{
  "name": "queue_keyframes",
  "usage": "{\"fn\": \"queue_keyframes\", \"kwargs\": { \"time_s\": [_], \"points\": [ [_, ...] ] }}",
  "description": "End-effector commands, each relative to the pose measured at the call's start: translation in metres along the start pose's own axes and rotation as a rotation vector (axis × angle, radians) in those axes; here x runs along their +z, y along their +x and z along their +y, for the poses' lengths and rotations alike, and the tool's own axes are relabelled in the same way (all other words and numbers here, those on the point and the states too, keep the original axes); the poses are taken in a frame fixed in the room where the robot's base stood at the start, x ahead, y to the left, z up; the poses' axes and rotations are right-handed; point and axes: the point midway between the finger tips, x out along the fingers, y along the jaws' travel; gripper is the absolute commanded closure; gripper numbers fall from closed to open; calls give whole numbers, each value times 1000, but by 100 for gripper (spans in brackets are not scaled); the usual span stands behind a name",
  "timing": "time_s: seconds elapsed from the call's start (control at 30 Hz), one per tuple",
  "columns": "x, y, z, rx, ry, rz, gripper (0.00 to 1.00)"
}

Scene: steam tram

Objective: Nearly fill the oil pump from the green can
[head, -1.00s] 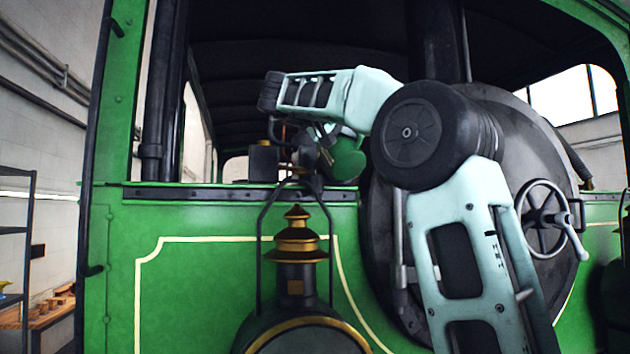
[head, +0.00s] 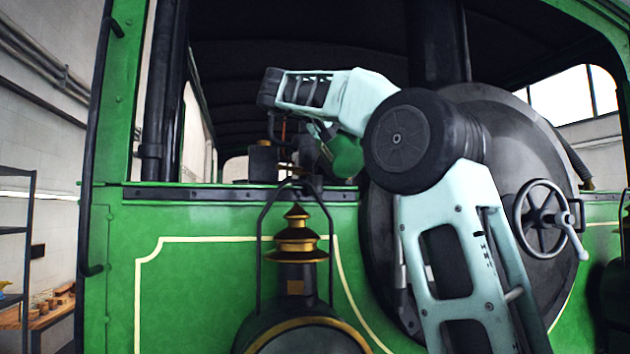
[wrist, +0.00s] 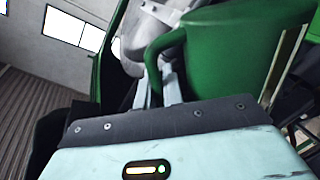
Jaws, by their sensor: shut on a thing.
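The green can (head: 345,157) hangs under my wrist above the tram's front sill in the head view, tilted. In the wrist view the can (wrist: 225,62) is large, with its curved green handle (wrist: 157,62) towards the jaws. My gripper (wrist: 165,90) is shut on the can by its handle. A dark box with a small brass-coloured cap (head: 262,162), likely the oil pump, stands on the sill just left of the can. The can's spout is not clear, and the level inside the pump is not visible.
A black lamp with a brass top (head: 296,245) and tall wire handle stands below the can. The round black boiler door (head: 500,130) with its handwheel (head: 548,218) is at the right. A dark post (head: 165,95) is at the left.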

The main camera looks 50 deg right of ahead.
Motion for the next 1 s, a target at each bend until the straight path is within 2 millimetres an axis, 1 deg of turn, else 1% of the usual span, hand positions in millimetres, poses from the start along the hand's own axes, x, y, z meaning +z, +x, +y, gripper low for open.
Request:
{"fn": "queue_keyframes", "kwargs": {
  "time_s": [0.27,0.53,1.0],
  "points": [
    [1,0,0,1,5,1,100],
    [9,1,-3,1,47,10,100],
    [9,1,-3,0,51,11,100]
  ]
}}
